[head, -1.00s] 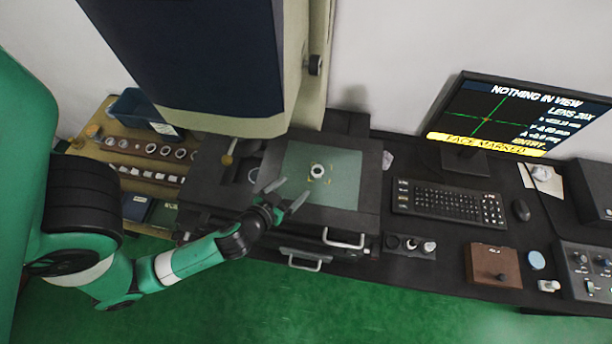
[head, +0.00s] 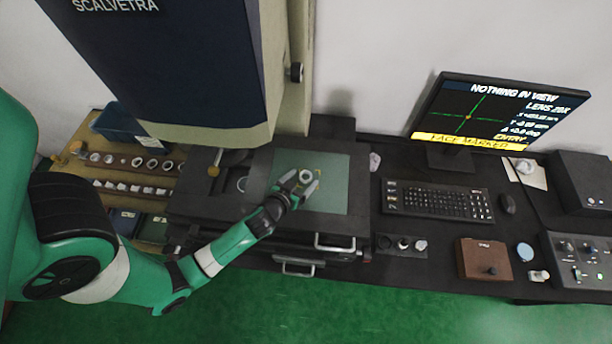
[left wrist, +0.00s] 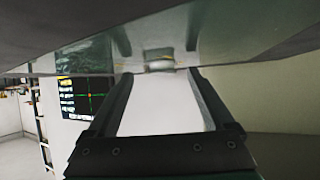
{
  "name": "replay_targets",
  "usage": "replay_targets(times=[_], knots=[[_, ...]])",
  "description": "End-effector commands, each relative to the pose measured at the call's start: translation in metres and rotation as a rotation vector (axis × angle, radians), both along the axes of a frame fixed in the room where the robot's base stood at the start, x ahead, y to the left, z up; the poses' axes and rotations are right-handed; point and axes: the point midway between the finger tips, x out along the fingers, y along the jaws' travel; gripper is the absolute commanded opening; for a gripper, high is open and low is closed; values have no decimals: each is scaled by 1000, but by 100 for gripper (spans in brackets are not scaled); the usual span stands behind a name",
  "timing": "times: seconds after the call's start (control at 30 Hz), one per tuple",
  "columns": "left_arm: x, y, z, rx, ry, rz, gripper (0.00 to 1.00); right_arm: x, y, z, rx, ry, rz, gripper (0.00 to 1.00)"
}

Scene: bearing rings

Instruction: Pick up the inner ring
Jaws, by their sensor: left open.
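A small pale metal ring with a dark centre, which I take to be the inner ring (head: 306,176), lies on the greenish glass stage plate (head: 340,190) of the large measuring machine. My left gripper (head: 298,184) is open, its two fingers pointing at the ring with one tip on either side of it. In the left wrist view the ring (left wrist: 160,63) shows small and blurred, between and just beyond the spread fingertips (left wrist: 158,75). I cannot tell whether either finger touches it. My right gripper is not in view.
The machine's column (head: 200,60) stands behind and left of the plate. A wooden rack (head: 135,165) with several rings is at the left. A keyboard (head: 437,200), monitor (head: 495,115) and brown box (head: 486,258) are on the right. A small dark tray (head: 402,245) holds small parts.

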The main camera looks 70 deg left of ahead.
Motion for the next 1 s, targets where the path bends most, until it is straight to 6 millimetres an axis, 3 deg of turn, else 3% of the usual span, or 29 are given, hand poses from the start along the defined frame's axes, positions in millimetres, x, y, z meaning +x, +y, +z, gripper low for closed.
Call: replay_targets(times=[0.27,0.73,0.77,1.0], knots=[[5,5,-3,1,0,0,86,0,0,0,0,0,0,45],[5,4,-3,1,1,0,4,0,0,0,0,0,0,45],[5,4,-3,1,1,0,0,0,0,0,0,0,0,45],[5,4,-3,1,0,0,0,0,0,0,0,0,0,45]])
